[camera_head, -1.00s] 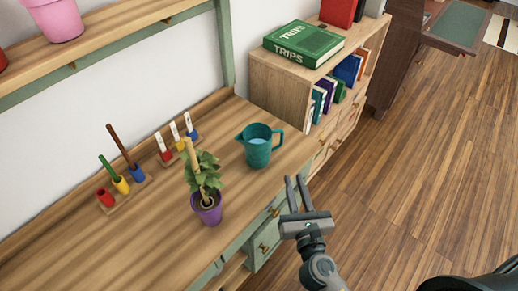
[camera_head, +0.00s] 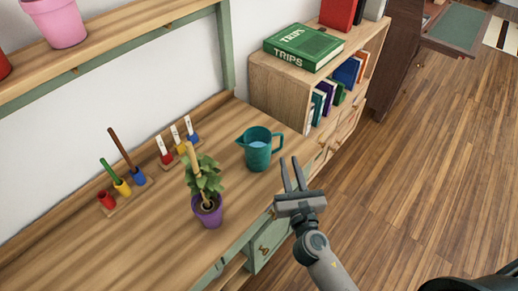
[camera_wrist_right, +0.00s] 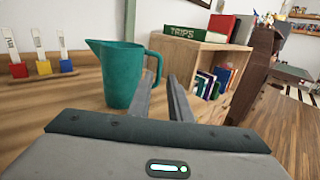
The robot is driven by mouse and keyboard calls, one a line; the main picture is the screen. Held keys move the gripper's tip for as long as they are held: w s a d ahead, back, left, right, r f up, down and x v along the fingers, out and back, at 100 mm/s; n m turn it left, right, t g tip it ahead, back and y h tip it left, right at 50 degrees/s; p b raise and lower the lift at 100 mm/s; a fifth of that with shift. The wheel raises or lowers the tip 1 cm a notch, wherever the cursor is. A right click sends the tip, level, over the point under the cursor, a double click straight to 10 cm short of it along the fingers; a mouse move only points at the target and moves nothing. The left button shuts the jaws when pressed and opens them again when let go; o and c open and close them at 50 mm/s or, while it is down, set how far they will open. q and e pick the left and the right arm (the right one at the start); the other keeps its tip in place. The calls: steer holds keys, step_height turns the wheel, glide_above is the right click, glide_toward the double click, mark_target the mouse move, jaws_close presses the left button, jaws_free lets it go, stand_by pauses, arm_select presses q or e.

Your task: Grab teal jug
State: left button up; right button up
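The teal jug (camera_head: 257,153) stands upright on the wooden desk (camera_head: 150,230), with its handle towards the right and something light blue inside. In the right wrist view the jug (camera_wrist_right: 121,76) is ahead and left of the fingers, with its handle near them. My right gripper (camera_head: 291,174) is open and empty, at the desk's front edge just right of the jug and apart from it in the head view. Its two fingers also show in the wrist view (camera_wrist_right: 161,97). My left gripper is not in view.
A purple pot with a leafy plant (camera_head: 206,203) stands left of the jug, near the front edge. Colored holders (camera_head: 124,184) stand further left. A wooden bookcase (camera_head: 281,87) with a green book (camera_head: 303,46) on top is behind. Open floor lies right.

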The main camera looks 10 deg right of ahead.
mark_target(282, 140)
steer(key=w, duration=0.5)
steer(key=shift+w+d, duration=0.15)
steer(key=shift+w, duration=0.65)
steer(key=w+b, duration=0.1)
steer(key=w, duration=0.3)
steer(key=shift+d, duration=0.1)
steer(key=shift+w, duration=0.25)
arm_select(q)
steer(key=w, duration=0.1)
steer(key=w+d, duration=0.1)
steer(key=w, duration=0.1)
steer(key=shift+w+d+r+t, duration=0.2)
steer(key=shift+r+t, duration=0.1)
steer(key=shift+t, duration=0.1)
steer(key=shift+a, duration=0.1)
